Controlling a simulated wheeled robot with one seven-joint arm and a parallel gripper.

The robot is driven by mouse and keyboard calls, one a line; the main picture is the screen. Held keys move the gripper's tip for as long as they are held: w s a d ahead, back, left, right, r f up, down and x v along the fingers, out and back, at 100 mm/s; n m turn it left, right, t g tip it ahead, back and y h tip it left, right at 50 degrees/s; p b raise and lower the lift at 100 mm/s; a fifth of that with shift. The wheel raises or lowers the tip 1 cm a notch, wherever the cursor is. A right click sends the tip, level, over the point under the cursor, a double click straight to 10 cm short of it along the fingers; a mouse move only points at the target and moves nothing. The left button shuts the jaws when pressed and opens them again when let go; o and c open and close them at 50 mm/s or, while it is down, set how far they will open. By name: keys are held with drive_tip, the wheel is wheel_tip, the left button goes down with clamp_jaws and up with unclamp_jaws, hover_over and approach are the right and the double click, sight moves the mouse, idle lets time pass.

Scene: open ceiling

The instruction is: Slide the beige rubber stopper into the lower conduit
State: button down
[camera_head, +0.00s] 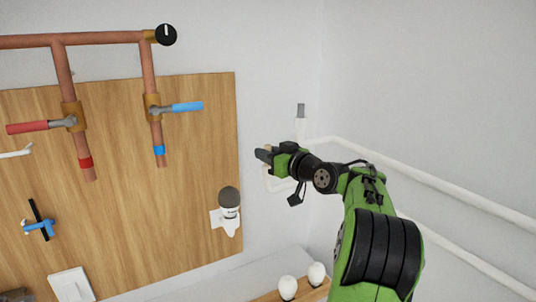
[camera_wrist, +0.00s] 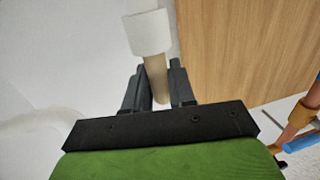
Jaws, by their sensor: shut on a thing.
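My gripper (camera_head: 262,155) is at the right of the wooden board, in front of the white wall piping. In the wrist view its two dark fingers (camera_wrist: 157,88) are closed on the beige stopper (camera_wrist: 155,80), a slim rod standing between them. The stopper's far end meets the rim of a white conduit socket (camera_wrist: 148,32) in the picture. I cannot tell whether it touches the socket or is inside it.
A vertical conduit with a grey end (camera_head: 301,110) rises behind my gripper. A white pipe (camera_head: 420,180) runs along the right wall. The wooden board (camera_head: 200,130) carries copper pipes (camera_head: 65,75) with red and blue valve handles. White bulbs (camera_head: 287,287) stand below.

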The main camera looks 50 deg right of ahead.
drive_tip(key=shift+f+b, duration=1.15)
drive_tip(key=c, duration=0.9)
unclamp_jaws()
drive_tip(key=shift+o, duration=0.2)
drive_tip(key=shift+a, duration=0.1)
drive_tip(key=s+a+b, duration=0.2)
drive_tip(key=s, duration=1.3)
drive_tip(key=shift+s+r, duration=0.3)
drive_tip(key=shift+r, duration=0.05)
drive_tip(key=shift+d, duration=0.1)
